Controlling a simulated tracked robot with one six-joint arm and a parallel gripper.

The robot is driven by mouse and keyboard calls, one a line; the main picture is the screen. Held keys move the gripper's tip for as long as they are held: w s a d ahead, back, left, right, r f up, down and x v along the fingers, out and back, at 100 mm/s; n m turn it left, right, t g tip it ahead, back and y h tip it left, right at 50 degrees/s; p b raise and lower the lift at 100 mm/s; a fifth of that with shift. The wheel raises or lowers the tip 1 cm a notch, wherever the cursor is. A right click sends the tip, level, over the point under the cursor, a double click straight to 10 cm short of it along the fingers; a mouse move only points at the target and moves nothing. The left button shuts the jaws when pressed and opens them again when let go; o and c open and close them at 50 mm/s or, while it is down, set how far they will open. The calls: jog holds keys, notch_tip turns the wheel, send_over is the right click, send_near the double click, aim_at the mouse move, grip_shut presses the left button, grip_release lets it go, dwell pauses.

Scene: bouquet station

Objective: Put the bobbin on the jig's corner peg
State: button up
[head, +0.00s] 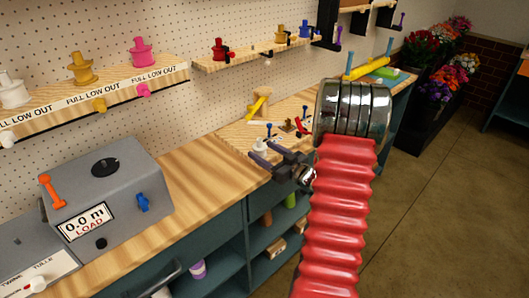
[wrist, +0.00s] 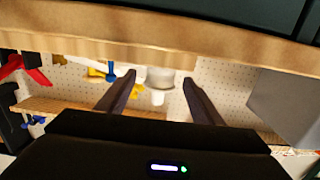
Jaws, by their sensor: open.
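A small white spool-like piece, which looks like the bobbin (head: 261,145), stands on the wooden worktop just beyond my fingertips. In the wrist view the white piece (wrist: 160,78) shows between the two fingertips, with a gap on both sides. My gripper (head: 264,152) is open and empty; its fingers also show in the wrist view (wrist: 159,86). A raised wooden board (head: 238,135) lies around the piece, with small dark and red parts on it. I cannot tell which part is the jig's corner peg; my arm hides some of the board.
A grey box with a load display (head: 105,190) stands at the left. Shelves on the pegboard hold colored spools, such as a pink one (head: 140,52). The floor at right is clear.

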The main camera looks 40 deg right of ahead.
jog(key=s, duration=1.1)
jog(key=shift+s+d+r, duration=0.15)
jog(key=shift+s+r, duration=0.15)
jog(key=shift+w, duration=0.1)
jog(key=w+a+r+g+h, duration=0.3)
jog(key=w+r, duration=0.2)
jog(key=w, duration=0.2)
jog(key=a+r+m+g+h, duration=0.1)
jog(key=a+r+g+h, duration=0.2)
jog(key=a+r, duration=0.45)
jog(key=s+a+g+y, duration=0.2)
jog(key=s+a+g, duration=0.1)
jog(key=s+a, duration=0.6)
jog(key=s+a+g+y, duration=0.2)
jog(key=s+a, duration=0.8)
jog(key=a, duration=0.8)
jog(key=shift+s+n+g+y, duration=0.3)
jog(key=shift+g+y, duration=0.1)
jog(key=shift+y, duration=0.3)
jog(key=shift+d+f, duration=0.1)
jog(key=shift+c, duration=0.3)
